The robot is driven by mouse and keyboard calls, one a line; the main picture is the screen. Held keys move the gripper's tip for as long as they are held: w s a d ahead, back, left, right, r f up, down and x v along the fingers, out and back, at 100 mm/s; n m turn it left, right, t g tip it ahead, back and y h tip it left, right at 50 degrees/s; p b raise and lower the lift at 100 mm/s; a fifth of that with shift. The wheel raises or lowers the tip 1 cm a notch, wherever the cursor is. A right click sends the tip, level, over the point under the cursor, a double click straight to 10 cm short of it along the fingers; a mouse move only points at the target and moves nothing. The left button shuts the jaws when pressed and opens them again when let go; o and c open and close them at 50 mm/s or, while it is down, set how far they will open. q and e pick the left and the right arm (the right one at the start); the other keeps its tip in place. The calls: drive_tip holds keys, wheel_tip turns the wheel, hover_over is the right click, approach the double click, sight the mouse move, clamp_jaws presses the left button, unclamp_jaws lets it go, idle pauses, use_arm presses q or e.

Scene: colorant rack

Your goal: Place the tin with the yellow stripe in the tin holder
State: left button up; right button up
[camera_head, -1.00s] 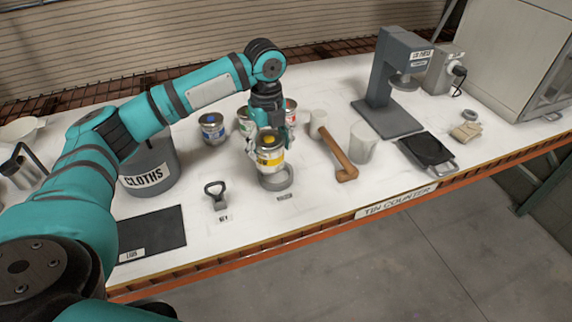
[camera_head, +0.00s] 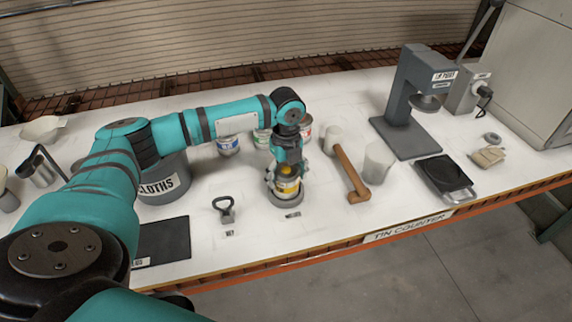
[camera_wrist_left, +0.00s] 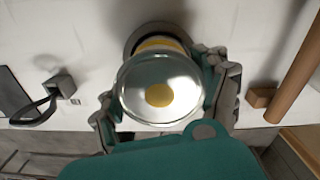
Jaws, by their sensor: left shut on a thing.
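The tin with the yellow stripe (camera_head: 287,187) is upright at the grey ring-shaped tin holder (camera_head: 286,202). My left gripper (camera_head: 285,178) is shut on the tin from above and behind. In the left wrist view the tin's shiny lid with a yellow dot (camera_wrist_left: 159,95) lies between the fingers of my left gripper (camera_wrist_left: 165,110). The dark rim of the holder (camera_wrist_left: 137,35) shows behind the tin there. The tin is in or just above the holder; I cannot tell whether it touches the bottom. My right gripper is not in view.
Other tins, one blue-striped (camera_head: 228,145), stand behind my arm. A wooden-handled mallet (camera_head: 350,172) and a pale jug (camera_head: 378,162) are right of the holder. A key-like tool (camera_head: 224,209) is left, near a dark mat (camera_head: 165,240). The counter's front edge is close.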

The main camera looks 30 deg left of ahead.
use_arm(q)
drive_tip(key=shift+f, duration=0.85)
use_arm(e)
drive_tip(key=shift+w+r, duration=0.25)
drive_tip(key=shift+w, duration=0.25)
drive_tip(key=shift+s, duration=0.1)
use_arm(q)
drive_tip(key=o, duration=1.4)
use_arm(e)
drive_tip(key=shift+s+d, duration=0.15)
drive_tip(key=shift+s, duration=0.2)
use_arm(q)
drive_tip(key=shift+o, duration=0.2)
wheel_tip(320, 180, up, 11)
drive_tip(key=b, duration=0.2)
drive_tip(key=shift+f+b, duration=0.1)
drive_tip(key=shift+b, duration=0.2)
drive_tip(key=shift+r, duration=0.65)
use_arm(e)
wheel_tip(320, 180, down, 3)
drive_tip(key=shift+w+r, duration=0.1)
